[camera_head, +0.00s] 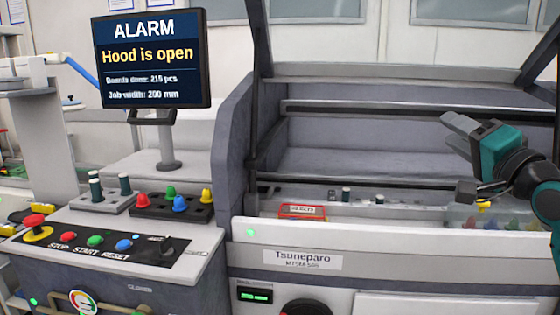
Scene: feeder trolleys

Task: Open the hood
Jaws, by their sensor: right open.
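The hood (259,40) of the grey machine (300,232) stands raised. Its dark side bar rises at the machine's left and runs out of the top of the picture. The machine's front opening is uncovered and its inside shows. The monitor (152,58) reads "ALARM, Hood is open". My right gripper (463,158) is open and empty, in front of the opening at the right, its fingers pointing left. It stands apart from the hood's left bar. The hood's upper part is cut off by the picture edge. My left gripper is not in view.
A control panel (100,262) with stop, start and reset buttons and a dark knob stands at the left. Above it are a grey holder and a black holder (172,208) with several coloured pieces. A red-edged box (302,211) and small parts lie inside the machine.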

